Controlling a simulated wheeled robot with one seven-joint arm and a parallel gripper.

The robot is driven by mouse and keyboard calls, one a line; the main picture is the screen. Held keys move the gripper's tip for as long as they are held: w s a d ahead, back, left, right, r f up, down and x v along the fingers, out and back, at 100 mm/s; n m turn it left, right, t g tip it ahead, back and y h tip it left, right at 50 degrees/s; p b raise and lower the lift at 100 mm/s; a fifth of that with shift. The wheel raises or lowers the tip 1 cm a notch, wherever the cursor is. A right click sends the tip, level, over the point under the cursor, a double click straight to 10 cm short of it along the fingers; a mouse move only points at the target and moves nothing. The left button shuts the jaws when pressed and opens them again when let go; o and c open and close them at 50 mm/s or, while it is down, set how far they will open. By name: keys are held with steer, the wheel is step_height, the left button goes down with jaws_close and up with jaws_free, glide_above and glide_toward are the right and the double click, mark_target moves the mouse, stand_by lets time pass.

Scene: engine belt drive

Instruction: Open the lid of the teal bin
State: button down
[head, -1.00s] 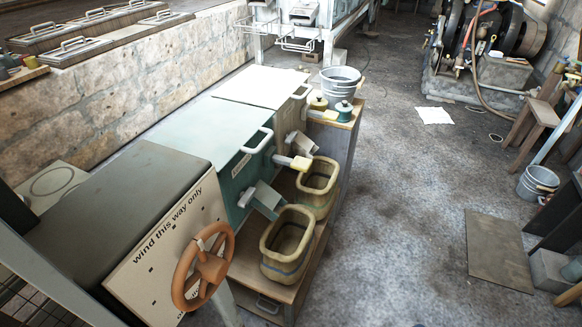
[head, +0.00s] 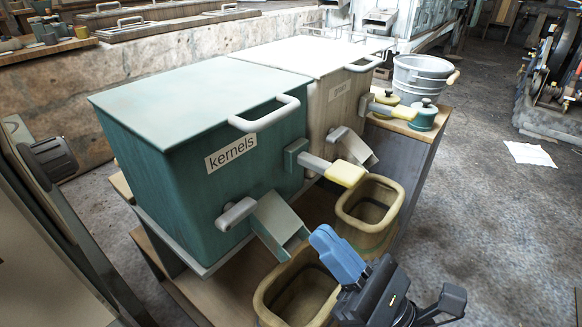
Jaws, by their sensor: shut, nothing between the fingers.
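The teal bin (head: 265,165), labelled "kernels", stands in the middle left of the head view. Its pale teal lid (head: 190,95) lies flat and closed on top. A white bar handle (head: 266,114) sticks out from the lid's front edge. My gripper (head: 325,240) shows at the lower middle, with blue fingers and a dark body. It is shut and empty, in front of the bin and lower in the picture than the handle, apart from it. It hides part of the near basket.
A grey chute (head: 278,222) and a yellow-tipped lever (head: 340,172) jut from the bin's front. Two tan baskets, near (head: 275,300) and far (head: 375,193), stand below. A pale "grain" bin (head: 335,95) adjoins behind. Open floor (head: 490,220) lies to the right.

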steer(key=d+r+p+x, duration=0.1)
steer(key=r+x, duration=0.1)
steer(key=x, duration=1.1)
steer(key=shift+s+n, duration=0.3)
steer(key=shift+r+p, duration=0.25)
steer(key=shift+p, duration=0.1)
